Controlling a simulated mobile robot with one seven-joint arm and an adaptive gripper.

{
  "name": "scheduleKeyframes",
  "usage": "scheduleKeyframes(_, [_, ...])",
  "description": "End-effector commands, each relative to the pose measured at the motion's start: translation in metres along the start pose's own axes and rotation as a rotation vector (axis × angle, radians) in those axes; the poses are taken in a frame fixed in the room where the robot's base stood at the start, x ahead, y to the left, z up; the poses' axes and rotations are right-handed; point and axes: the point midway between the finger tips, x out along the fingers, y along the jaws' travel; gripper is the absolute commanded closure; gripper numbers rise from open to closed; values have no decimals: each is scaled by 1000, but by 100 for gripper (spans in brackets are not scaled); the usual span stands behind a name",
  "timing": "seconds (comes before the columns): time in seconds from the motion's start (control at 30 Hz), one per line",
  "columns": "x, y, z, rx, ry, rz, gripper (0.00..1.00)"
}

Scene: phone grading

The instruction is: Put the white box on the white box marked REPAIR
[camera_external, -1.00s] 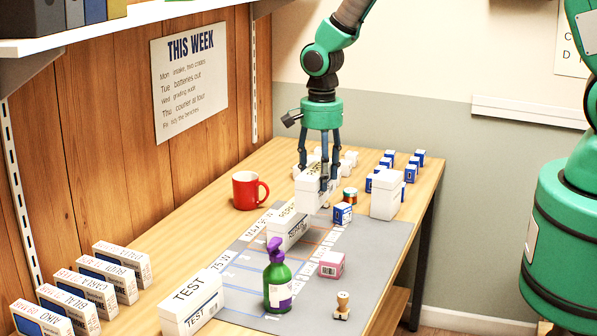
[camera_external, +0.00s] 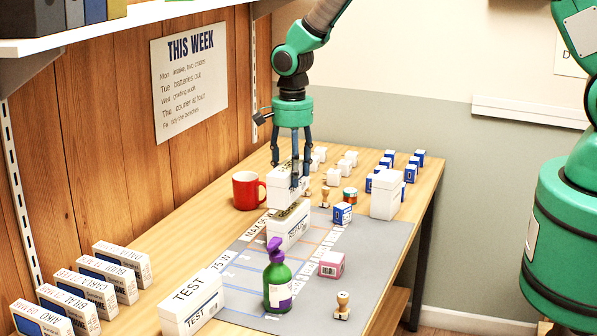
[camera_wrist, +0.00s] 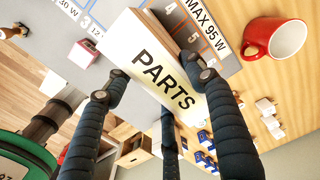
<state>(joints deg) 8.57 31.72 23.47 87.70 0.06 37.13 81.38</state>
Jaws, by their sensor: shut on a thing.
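A white box marked PARTS (camera_external: 281,197) is held between the fingers of my gripper (camera_external: 292,180). In the wrist view its lettered top (camera_wrist: 166,80) faces the camera, with the dark fingers of my gripper (camera_wrist: 163,84) around it. The white box marked REPAIR (camera_external: 289,234) stands on the grey mat (camera_external: 372,245), directly below the held box in the external view. A shadowed strip of its top shows under the held box; I cannot tell whether they touch. In the wrist view the held box mostly hides it.
A red mug (camera_external: 246,191) stands left of the held box. A green spray bottle (camera_external: 277,284), a pink box (camera_external: 332,264) and a white TEST box (camera_external: 192,302) stand nearer the camera. A blue-white box (camera_external: 342,213) and a tall white box (camera_external: 385,197) stand to the right.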

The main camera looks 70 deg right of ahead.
Motion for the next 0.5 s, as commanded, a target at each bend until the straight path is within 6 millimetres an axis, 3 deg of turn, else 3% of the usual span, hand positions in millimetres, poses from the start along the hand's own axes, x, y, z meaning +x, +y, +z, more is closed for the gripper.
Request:
scheduleKeyframes(0.33, [30, 0, 0, 0, 0, 1, 81])
scheduleKeyframes(0.5, [34, -1, 0, 0, 0, -1, 81])
